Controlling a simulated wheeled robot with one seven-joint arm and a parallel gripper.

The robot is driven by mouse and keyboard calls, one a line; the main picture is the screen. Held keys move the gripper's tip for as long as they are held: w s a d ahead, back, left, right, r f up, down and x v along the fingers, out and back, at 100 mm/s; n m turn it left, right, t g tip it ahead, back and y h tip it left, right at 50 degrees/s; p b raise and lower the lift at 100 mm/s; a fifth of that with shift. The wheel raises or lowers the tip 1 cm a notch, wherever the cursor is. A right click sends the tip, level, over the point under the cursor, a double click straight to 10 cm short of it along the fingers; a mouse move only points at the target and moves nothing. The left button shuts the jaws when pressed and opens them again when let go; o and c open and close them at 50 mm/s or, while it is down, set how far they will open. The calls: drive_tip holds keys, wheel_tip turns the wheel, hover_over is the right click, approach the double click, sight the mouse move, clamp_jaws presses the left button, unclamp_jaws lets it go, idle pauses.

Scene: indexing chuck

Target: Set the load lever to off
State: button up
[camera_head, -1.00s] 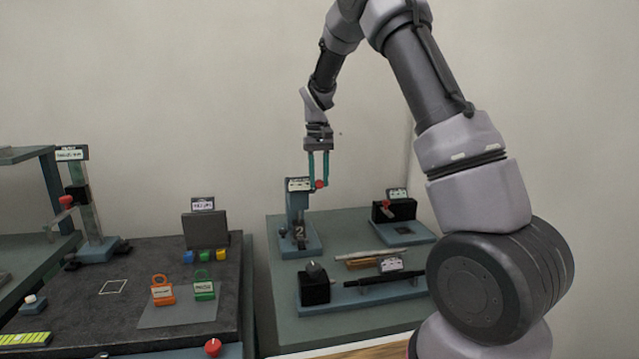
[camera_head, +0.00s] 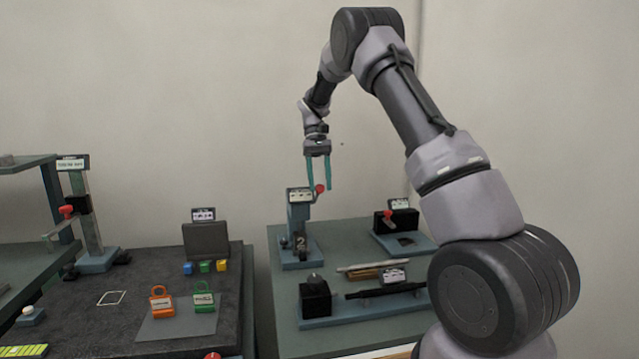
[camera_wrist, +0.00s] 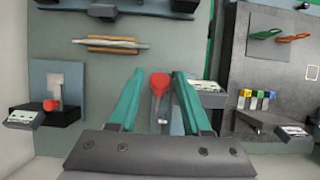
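A lever with a red knob (camera_head: 320,188) is on the upright blue-grey post (camera_head: 299,222) at the back of the right-hand table. The label on top of the post is too small to read, so I cannot confirm that this is the load lever. My gripper (camera_head: 321,188) points down at this knob, open, with one teal finger on each side. In the wrist view the red knob (camera_wrist: 159,84) shows between the spread fingertips (camera_wrist: 159,78), with a visible gap on both sides. Its shaft runs down toward the palm.
A black box with another red-handled lever (camera_head: 388,214) stands to the right. A black block fixture (camera_head: 315,298) and rods (camera_head: 372,266) lie in front. Orange (camera_head: 161,302) and green (camera_head: 203,297) padlocks sit on the dark left table. A taller post with a red knob (camera_head: 66,211) stands far left.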

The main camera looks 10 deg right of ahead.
drive_tip(key=shift+o, duration=0.3)
drive_tip(key=shift+w+r, duration=0.15)
drive_tip(key=shift+r, duration=0.1)
drive_tip(key=v, duration=1)
drive_tip(key=shift+r, duration=0.1)
